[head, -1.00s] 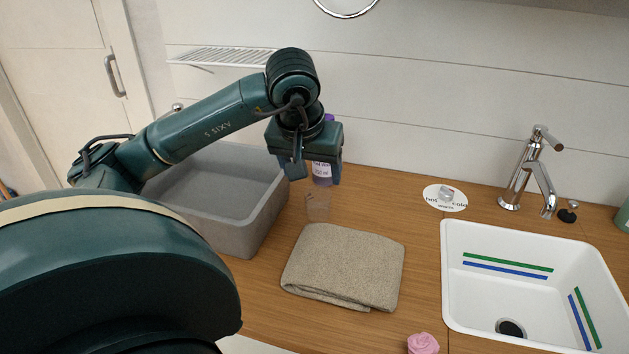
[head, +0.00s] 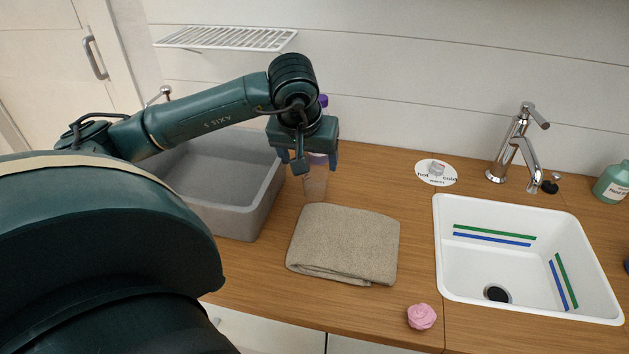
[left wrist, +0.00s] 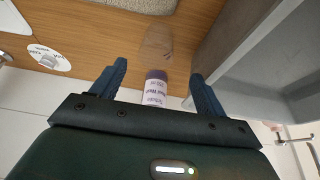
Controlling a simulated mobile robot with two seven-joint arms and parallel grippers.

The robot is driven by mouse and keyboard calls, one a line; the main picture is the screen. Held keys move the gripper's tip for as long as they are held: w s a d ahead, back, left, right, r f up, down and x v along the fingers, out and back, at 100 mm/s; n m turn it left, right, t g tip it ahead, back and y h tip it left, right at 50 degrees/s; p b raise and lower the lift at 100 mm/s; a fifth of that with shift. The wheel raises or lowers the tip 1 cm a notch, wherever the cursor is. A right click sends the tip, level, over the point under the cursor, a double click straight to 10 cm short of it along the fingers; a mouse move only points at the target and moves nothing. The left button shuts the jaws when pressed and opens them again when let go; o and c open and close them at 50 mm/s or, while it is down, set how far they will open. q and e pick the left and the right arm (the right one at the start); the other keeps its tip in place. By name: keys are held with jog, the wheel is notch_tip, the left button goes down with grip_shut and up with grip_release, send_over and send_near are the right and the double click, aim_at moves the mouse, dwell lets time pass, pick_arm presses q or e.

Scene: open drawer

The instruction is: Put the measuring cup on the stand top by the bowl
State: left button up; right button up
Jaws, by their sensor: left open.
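A clear, see-through cup (head: 315,186), which looks like the measuring cup, stands on the wooden counter behind the folded cloth. It also shows in the left wrist view (left wrist: 156,44), beyond the fingertips. My left gripper (head: 308,162) is open and empty, just above and behind the cup in the head view. In the left wrist view its two blue fingers (left wrist: 158,72) are spread, with a white-labelled bottle (left wrist: 155,92) showing between them. In the head view the bottle's purple cap (head: 323,100) shows behind the gripper. I cannot make out a stand or bowl. My right gripper is out of view.
A grey basin (head: 262,208) stands left of the cup. A folded beige cloth (head: 345,243) lies in front. A white sink (head: 450,255) with a faucet (head: 515,150) is at right. A pink rose-shaped item (head: 421,316) sits near the front edge. A white rack (head: 225,38) hangs on the wall.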

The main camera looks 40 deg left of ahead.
aim_at(315, 171)
pick_arm(q)
jog(key=x, duration=0.5)
jog(key=shift+w+d+f, duration=0.2)
jog(key=shift+w+f, duration=0.1)
jog(key=shift+w, duration=0.05)
jog(key=c, duration=1.1)
